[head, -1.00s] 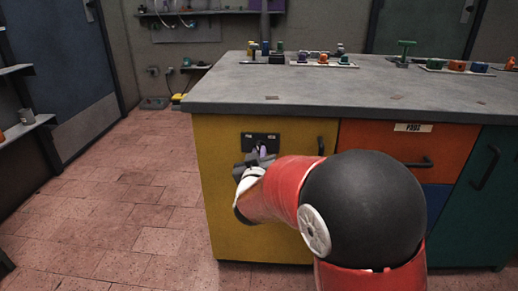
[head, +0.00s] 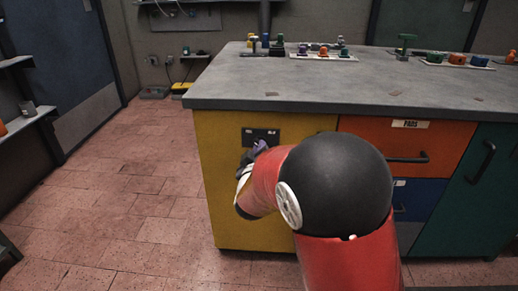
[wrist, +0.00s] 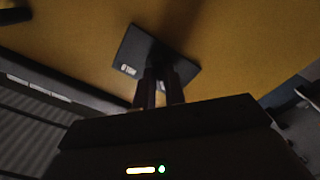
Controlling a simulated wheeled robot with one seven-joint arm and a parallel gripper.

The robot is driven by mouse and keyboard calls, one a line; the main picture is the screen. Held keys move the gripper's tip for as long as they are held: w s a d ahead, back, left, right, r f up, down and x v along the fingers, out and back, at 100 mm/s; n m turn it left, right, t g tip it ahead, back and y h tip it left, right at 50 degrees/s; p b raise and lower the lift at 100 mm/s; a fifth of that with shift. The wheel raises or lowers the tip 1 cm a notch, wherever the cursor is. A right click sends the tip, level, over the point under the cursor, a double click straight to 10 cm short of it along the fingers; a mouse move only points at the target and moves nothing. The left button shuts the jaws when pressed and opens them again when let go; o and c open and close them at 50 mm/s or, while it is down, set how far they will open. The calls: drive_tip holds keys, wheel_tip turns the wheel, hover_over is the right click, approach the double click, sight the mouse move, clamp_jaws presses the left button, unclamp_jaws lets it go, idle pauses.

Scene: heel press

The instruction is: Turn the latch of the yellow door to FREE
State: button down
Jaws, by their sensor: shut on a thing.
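The yellow door (head: 225,190) is the left front panel of the workbench. Its black latch plate (head: 262,134) is near the top of the door, with small pale lettering that I cannot read. A purplish latch knob (head: 262,145) shows just below the plate's middle, mostly covered by my gripper (head: 254,153). In the wrist view the dark plate (wrist: 132,48) looks tilted, and my gripper's fingers (wrist: 160,82) are close together against its lower part. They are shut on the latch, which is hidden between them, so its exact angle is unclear.
The grey worktop (head: 330,85) overhangs the door, with knobs and blocks along its back. An orange drawer (head: 450,140) and a teal door (head: 490,195) lie to the right. My red arm hides part of the front. The tiled floor (head: 120,200) at left is clear.

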drive_tip(key=shift+f, duration=0.1)
drive_tip(key=c, duration=1.5)
unclamp_jaws()
drive_tip(key=shift+o, duration=0.2)
drive_tip(key=s, duration=0.7)
drive_tip(key=shift+s+a, duration=0.15)
drive_tip(key=shift+s, duration=0.25)
drive_tip(key=s+d+m+g, duration=0.4)
drive_tip(key=s+d+g, duration=0.2)
drive_tip(key=s+d, duration=0.3)
drive_tip(key=s+d+r+m+g, duration=0.1)
drive_tip(key=s+d+m+g, duration=0.3)
drive_tip(key=s+d, duration=0.5)
drive_tip(key=s+g, duration=0.2)
drive_tip(key=s, duration=0.7)
drive_tip(key=shift+d+m+y, duration=0.2)
drive_tip(key=shift+m+y, duration=0.1)
drive_tip(key=shift+m, duration=0.1)
